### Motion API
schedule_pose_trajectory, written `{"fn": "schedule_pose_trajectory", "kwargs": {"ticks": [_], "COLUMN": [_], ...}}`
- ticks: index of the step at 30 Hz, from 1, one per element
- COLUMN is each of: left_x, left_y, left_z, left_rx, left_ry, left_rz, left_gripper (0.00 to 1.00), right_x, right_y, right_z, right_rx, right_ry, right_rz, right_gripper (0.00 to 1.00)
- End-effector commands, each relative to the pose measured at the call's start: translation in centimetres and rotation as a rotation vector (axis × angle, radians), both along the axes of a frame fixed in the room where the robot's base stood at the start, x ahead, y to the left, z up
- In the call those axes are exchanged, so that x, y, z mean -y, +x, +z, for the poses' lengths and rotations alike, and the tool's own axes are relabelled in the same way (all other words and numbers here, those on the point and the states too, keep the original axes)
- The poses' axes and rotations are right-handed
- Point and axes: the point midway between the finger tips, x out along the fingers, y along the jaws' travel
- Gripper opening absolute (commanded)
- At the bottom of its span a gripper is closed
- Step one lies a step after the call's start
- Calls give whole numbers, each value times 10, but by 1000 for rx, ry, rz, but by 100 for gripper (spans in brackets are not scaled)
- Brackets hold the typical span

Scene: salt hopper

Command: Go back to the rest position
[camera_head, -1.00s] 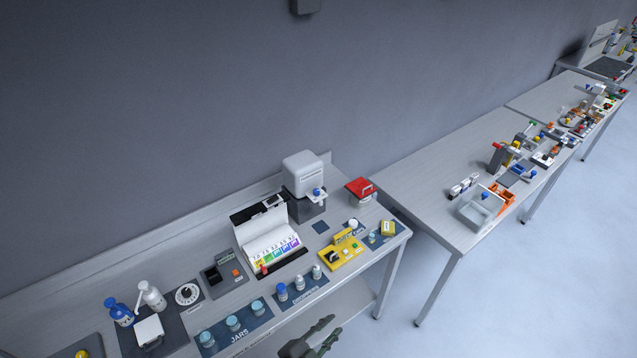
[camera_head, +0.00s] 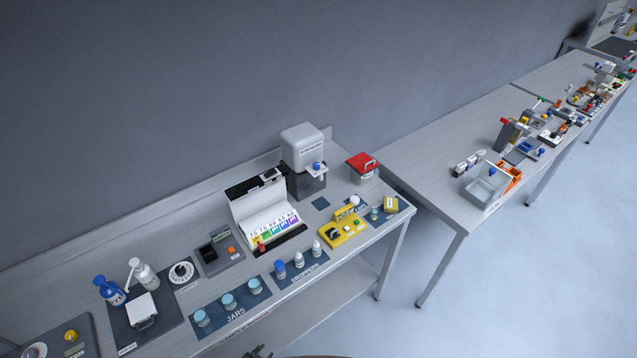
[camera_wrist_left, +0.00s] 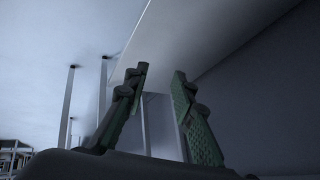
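My left gripper (camera_head: 258,352) shows only as a small dark piece at the bottom edge of the head view, in front of and below the bench's front edge. In the left wrist view its two green-padded fingers (camera_wrist_left: 158,85) stand apart with nothing between them, so it is open and empty. A pale underside and table legs show beyond the fingers. My right gripper is in neither view.
The near bench (camera_head: 120,245) holds a grey salt hopper (camera_head: 303,148), a colour chart stand (camera_head: 262,215), jars (camera_head: 228,300), droppers (camera_head: 298,262) and a red-lidded container (camera_head: 362,168). A second bench (camera_head: 425,155) stands to the right. Open floor (camera_head: 560,265) lies at lower right.

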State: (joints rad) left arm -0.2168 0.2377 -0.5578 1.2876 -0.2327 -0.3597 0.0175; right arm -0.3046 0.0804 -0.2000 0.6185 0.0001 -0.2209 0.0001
Motion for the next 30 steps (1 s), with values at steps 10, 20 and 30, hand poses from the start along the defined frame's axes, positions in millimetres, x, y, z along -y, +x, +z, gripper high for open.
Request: {"fn": "schedule_pose_trajectory", "kwargs": {"ticks": [10,20,30], "left_x": [-101,-130,-133], "left_y": [-169,-328,-353], "left_z": [-171,-242,-247], "left_rx": [-321,-539,-569], "left_ry": [-4,-21,-24], "left_rz": [321,555,589], "left_gripper": [24,24,24], "right_x": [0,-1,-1], "right_y": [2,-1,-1], "right_z": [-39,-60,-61], "right_rx": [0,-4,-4], "right_ry": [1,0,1], "right_rz": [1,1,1], "right_gripper": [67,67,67]}}
